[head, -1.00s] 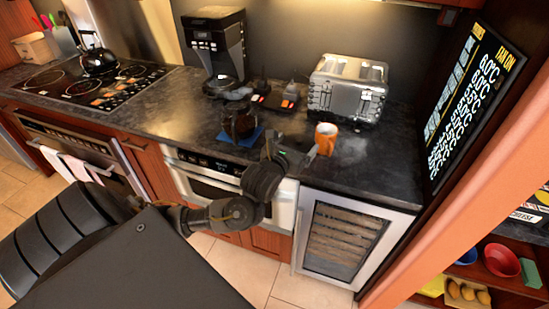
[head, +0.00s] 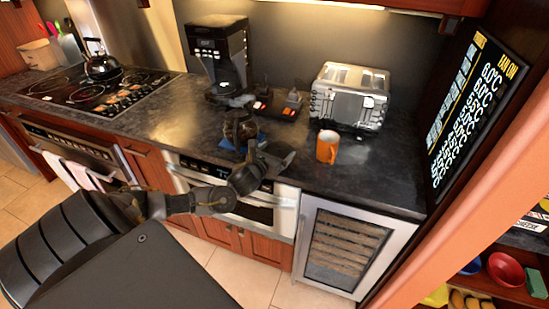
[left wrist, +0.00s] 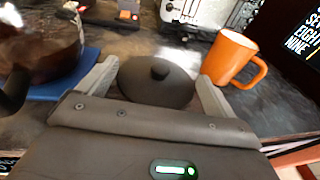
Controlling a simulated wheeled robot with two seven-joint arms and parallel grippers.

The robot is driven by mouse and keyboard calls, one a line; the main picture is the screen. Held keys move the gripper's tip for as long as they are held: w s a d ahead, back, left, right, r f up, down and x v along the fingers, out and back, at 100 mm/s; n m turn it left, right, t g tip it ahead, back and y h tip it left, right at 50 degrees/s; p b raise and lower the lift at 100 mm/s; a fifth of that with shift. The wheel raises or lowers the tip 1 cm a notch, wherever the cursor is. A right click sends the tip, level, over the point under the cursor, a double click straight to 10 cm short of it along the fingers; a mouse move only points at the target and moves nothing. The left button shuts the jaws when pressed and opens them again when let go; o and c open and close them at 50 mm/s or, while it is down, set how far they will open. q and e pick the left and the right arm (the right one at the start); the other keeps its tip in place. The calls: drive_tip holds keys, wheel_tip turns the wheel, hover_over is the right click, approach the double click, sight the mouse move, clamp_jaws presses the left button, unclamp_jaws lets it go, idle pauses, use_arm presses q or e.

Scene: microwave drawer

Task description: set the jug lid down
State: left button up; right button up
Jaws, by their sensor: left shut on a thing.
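The jug lid (left wrist: 157,80) is a dark round disc with a small knob on top. It sits between the two pale fingers of my left gripper (left wrist: 155,85), which is shut on it. In the head view my left gripper (head: 264,154) and the lid (head: 279,153) are over the front part of the counter, between the jug and the orange mug. I cannot tell whether the lid touches the counter. The dark glass jug (head: 240,128) stands on a blue mat (head: 228,142), left of the gripper; it also shows in the left wrist view (left wrist: 45,50). My right gripper is not in view.
An orange mug (head: 327,147) stands just right of the lid. Behind are a silver toaster (head: 349,97), a coffee maker (head: 219,58) and small dark items (head: 277,105). The dark counter (head: 365,180) is bare at the right front.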

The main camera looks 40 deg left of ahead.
use_arm(q)
drive_tip(key=shift+w+a+f, duration=0.1)
drive_tip(key=shift+a+f, duration=0.2)
drive_tip(key=shift+f, duration=0.05)
wheel_tip(320, 180, down, 2)
drive_tip(key=shift+f+p, duration=0.1)
drive_tip(key=shift+p, duration=0.6)
drive_tip(key=shift+f, duration=0.4)
drive_tip(key=o, duration=0.7)
drive_tip(key=shift+c, duration=0.2)
drive_tip(key=b+v, duration=0.2)
drive_tip(key=v, duration=1)
drive_tip(key=shift+d, duration=0.1)
